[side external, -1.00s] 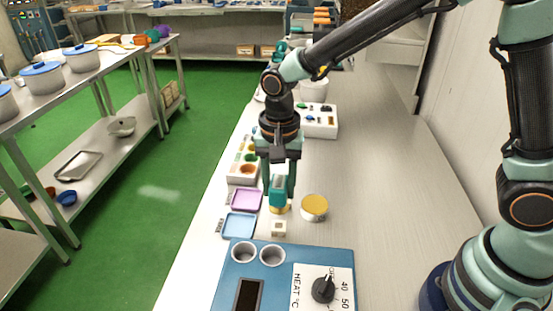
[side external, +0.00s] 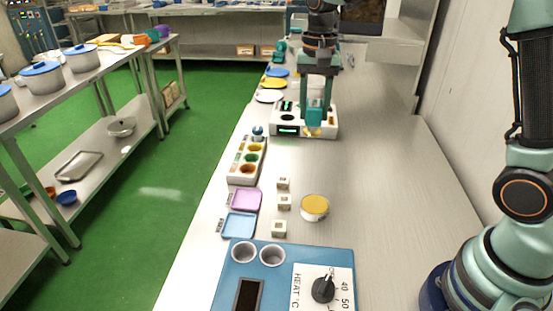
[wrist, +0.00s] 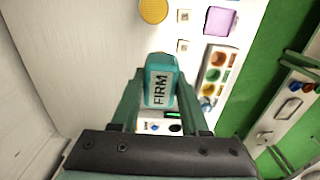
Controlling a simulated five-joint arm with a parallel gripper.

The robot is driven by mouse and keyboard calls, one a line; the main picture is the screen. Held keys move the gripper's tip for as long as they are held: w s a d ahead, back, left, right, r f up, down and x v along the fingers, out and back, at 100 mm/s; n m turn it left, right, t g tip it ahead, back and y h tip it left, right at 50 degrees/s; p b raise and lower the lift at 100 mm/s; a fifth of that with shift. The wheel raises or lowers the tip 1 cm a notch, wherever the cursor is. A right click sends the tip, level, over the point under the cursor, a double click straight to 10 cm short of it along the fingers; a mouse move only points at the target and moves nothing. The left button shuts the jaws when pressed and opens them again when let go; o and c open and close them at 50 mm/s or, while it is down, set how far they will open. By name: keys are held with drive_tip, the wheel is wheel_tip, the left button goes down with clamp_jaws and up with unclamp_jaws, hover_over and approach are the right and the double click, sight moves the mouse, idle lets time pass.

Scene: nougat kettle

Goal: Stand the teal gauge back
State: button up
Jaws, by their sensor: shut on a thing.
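The teal gauge (wrist: 161,78), marked FIRM, is between the two fingers of my gripper (wrist: 160,92) in the wrist view. In the side view my gripper (side external: 316,98) points down and is shut on the gauge (side external: 314,110). The gauge is upright over the right part of a white stand (side external: 277,122) with dark openings and small lit displays. The stand also shows past the gauge in the wrist view (wrist: 145,127). I cannot tell whether the gauge's lower end is in an opening or just above it.
Nearer are small pale cubes (side external: 284,202), a yellow-topped tin (side external: 314,207), a pink tray (side external: 246,199), a blue tray (side external: 239,225) and a blue heater panel (side external: 340,262). The bench's right side is clear.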

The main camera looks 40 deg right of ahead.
drive_tip(key=d+r, duration=0.2)
drive_tip(key=d, duration=0.2)
wheel_tip(320, 180, down, 20)
drive_tip(key=shift+w+r, duration=0.15)
drive_tip(key=shift+r, duration=0.1)
drive_tip(key=shift+f, duration=0.15)
drive_tip(key=o, duration=1.1)
